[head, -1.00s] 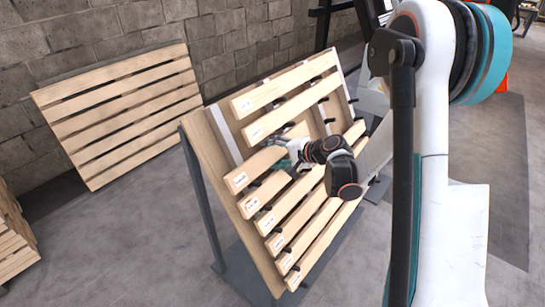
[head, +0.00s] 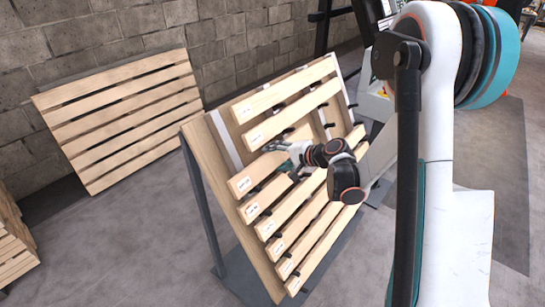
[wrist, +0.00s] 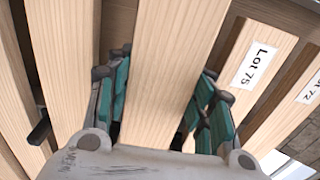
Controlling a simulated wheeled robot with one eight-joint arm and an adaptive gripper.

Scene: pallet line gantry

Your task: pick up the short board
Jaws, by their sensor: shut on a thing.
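A pale wooden board (head: 256,173), third from the top of the sloping rack, has a white label near its left end; the text is too small to read in the head view. My gripper (head: 284,159) has its dark fingers on either side of this board. In the wrist view the gripper (wrist: 157,100) has its teal fingers against both edges of the board (wrist: 168,65), shut on it.
The sloping rack (head: 207,168) holds several more labelled boards above and below, separated by dark pegs. A neighbouring board marked Lot 75 (wrist: 238,85) lies close on the right in the wrist view. A slatted pallet (head: 120,115) leans on the block wall; grey floor is clear between.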

